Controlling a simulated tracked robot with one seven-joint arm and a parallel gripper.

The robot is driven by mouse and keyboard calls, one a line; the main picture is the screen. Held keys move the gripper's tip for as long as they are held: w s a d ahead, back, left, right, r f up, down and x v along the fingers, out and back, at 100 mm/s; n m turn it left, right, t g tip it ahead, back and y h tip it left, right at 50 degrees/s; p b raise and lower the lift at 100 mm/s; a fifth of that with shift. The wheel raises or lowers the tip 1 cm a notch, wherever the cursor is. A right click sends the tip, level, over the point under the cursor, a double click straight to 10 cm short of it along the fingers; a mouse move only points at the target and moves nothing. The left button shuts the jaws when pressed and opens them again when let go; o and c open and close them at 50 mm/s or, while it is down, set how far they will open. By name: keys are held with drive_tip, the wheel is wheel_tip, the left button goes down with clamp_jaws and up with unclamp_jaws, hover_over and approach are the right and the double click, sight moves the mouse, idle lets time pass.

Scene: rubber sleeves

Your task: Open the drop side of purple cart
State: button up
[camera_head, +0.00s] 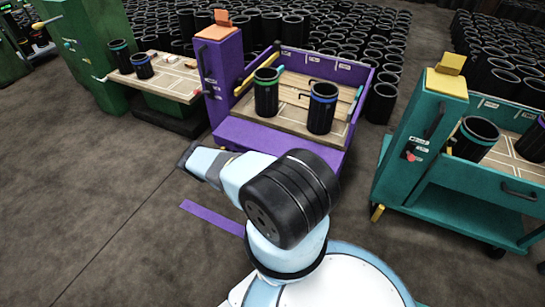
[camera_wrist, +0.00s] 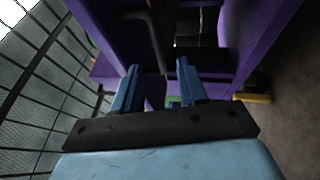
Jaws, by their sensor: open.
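The purple cart (camera_head: 275,138) stands ahead, with a tall purple post (camera_head: 220,75) at its left end. A dark upright handle (camera_head: 204,62) is on the post. A green-banded sleeve (camera_head: 266,95) and a blue-banded sleeve (camera_head: 322,112) stand on its bed. I see no raised panel along its near edge; whether the purple surface below is the drop side I cannot tell. My gripper (camera_head: 186,155) is by the near left corner, partly hidden by my arm. In the wrist view my gripper (camera_wrist: 156,74) is open and empty, facing purple panels (camera_wrist: 205,65) and a dark bar (camera_wrist: 156,38).
A teal cart (camera_head: 425,170) with dark sleeves stands at the right. A green bench (camera_head: 100,50) with two sleeves is at the left. Many black sleeves (camera_head: 350,40) fill the back. A purple strip (camera_head: 212,218) lies on the floor. The floor at the left front is clear.

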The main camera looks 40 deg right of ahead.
sight(271, 156)
drive_tip(key=x, duration=0.9)
drive_tip(key=shift+c, duration=0.3)
clamp_jaws()
drive_tip(key=shift+a, duration=0.1)
